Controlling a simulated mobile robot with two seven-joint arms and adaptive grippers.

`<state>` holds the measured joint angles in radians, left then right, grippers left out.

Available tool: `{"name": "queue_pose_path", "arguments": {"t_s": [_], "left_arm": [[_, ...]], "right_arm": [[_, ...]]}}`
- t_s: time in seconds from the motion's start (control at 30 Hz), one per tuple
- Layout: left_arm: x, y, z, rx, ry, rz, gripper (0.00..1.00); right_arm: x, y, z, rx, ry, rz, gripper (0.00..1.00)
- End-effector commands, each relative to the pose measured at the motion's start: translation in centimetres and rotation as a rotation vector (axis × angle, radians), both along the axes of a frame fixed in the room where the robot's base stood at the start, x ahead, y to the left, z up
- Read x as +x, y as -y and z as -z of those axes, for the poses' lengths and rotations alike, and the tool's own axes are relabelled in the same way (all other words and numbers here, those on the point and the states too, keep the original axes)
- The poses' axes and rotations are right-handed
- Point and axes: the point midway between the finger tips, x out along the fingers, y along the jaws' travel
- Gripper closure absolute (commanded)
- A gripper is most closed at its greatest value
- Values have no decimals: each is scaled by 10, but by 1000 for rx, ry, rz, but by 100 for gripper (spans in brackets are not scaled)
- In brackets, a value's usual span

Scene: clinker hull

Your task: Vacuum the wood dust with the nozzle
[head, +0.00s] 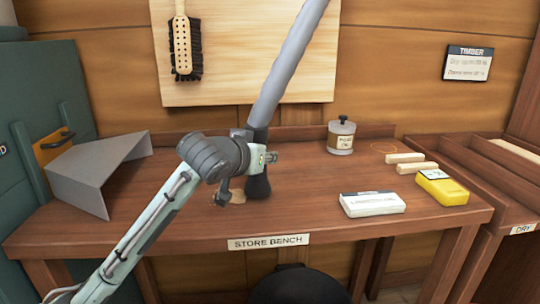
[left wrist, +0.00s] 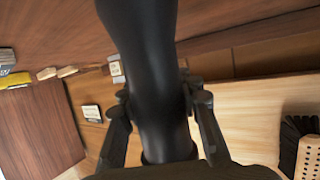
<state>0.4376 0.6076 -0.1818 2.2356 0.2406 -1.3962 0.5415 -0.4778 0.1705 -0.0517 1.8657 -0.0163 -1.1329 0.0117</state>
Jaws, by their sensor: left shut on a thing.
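The vacuum nozzle (head: 257,185) is a black tube end below a thick grey hose (head: 290,65). It stands nearly upright with its lower end at or just above the store bench (head: 330,222); contact cannot be told. My left gripper (head: 262,157) is shut around the nozzle. In the left wrist view the black nozzle (left wrist: 155,75) runs between both fingers of the left gripper (left wrist: 163,105). My right gripper is out of view.
A bent grey metal sheet (head: 95,170) stands at the bench's left. A lidded jar (head: 341,137), two wooden sticks (head: 405,158), a white box (head: 372,204) and a yellow box (head: 442,188) stand to the right.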

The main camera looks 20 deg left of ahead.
Motion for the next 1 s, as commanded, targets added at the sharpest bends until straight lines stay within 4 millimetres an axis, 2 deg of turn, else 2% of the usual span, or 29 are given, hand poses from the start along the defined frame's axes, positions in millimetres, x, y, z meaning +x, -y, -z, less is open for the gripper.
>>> {"name": "queue_pose_path", "arguments": {"t_s": [1.0], "left_arm": [[-27,-44,0,1,0,-1,100]], "right_arm": [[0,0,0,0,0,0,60]]}}
